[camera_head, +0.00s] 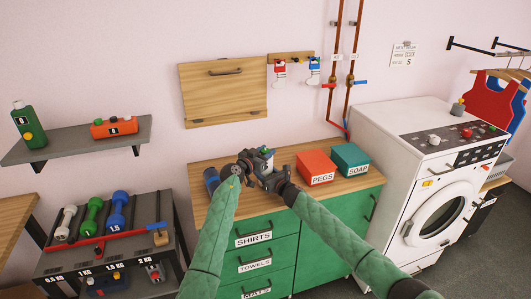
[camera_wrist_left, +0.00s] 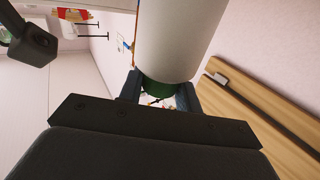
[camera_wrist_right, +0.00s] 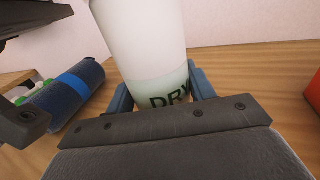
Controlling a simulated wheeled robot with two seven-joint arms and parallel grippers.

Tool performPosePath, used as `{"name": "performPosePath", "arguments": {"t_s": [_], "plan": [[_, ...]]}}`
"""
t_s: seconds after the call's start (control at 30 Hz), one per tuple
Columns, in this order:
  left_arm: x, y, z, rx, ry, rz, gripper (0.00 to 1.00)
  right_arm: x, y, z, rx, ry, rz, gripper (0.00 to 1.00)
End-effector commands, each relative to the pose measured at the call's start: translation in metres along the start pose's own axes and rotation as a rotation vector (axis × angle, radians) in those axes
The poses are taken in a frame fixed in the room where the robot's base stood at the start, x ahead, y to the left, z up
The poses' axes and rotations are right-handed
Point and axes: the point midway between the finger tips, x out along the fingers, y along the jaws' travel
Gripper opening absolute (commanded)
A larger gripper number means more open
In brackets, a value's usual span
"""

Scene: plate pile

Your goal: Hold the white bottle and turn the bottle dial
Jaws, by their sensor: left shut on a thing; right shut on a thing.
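The white bottle (camera_head: 267,158) is in the middle of the head view, above the wooden counter, and is partly hidden by my grippers. My right gripper (camera_head: 273,179) is shut on its body; the right wrist view shows the white body (camera_wrist_right: 140,40) with dark "DRY" lettering between the fingers (camera_wrist_right: 160,95). My left gripper (camera_head: 247,166) is at the bottle's left side. In the left wrist view its fingers (camera_wrist_left: 158,95) are shut around the green dial (camera_wrist_left: 163,88) at the end of the white bottle (camera_wrist_left: 180,40).
A blue cylinder (camera_head: 212,179) lies on the counter (camera_head: 345,183) left of the grippers. A red PEGS box (camera_head: 316,167) and a green SOAP box (camera_head: 350,160) stand to the right. A wooden wall panel (camera_head: 225,95) hangs behind. A washing machine (camera_head: 432,150) stands farther right.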

Motion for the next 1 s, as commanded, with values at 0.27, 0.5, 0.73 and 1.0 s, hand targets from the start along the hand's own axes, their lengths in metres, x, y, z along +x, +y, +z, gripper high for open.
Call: {"name": "performPosePath", "arguments": {"t_s": [0.27, 0.5, 0.73, 1.0], "plan": [[-0.0005, 0.0009, 0.0000, 0.000, 0.002, -0.042, 0.11, 0.0009, 0.0003, 0.0025, 0.001, -0.003, 0.001, 0.17], [-0.0003, 0.0013, 0.0002, -0.001, 0.001, -0.041, 0.38, 0.0009, 0.0000, 0.0025, 0.001, -0.003, 0.000, 0.17], [-0.0003, 0.0010, -0.0001, 0.000, 0.001, -0.041, 0.55, 0.0008, 0.0000, 0.0021, 0.001, -0.002, 0.000, 0.17], [-0.0065, 0.0009, 0.0003, -0.001, 0.002, -0.041, 0.55, 0.0006, 0.0000, 0.0018, 0.001, -0.002, 0.000, 0.17]]}}
